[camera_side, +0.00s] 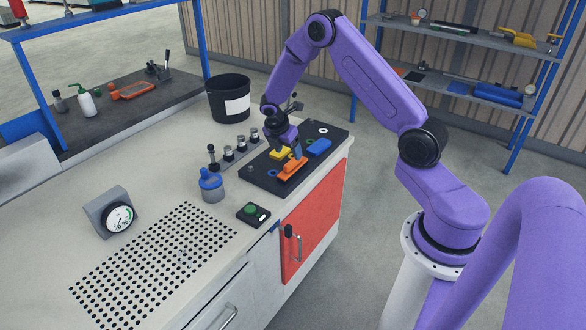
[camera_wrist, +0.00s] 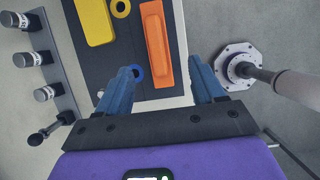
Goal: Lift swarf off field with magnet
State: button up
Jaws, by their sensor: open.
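The field of dark holes (camera_side: 150,262) lies on the bench at the lower left of the side view. A few faint specks (camera_side: 184,260) near its middle may be swarf; they are too small to be sure. An orange block (camera_side: 292,168) lies on a dark tray (camera_side: 262,180), and it also shows in the wrist view (camera_wrist: 157,45). I cannot tell for certain whether it is the magnet. My gripper (camera_side: 290,156) is open above the tray, close to the orange block. In the wrist view its blue fingertips (camera_wrist: 163,78) straddle the line of the block, with nothing visibly held.
A row of small knobs (camera_side: 228,153), a blue-topped pot (camera_side: 211,185), a green-button box (camera_side: 253,213) and a black bin (camera_side: 230,98) stand near. A dial gauge (camera_side: 118,218) stands left of the field.

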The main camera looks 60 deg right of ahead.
aim_at(293, 160)
jog(key=x, duration=0.4)
jog(key=shift+f, duration=0.1)
jog(key=x, duration=0.4)
jog(key=shift+w+d, duration=0.2)
jog(key=shift+d, duration=0.2)
jog(key=shift+d+f, duration=0.25)
jog(key=shift+f, duration=0.2)
jog(key=shift+f, duration=0.15)
grip_shut()
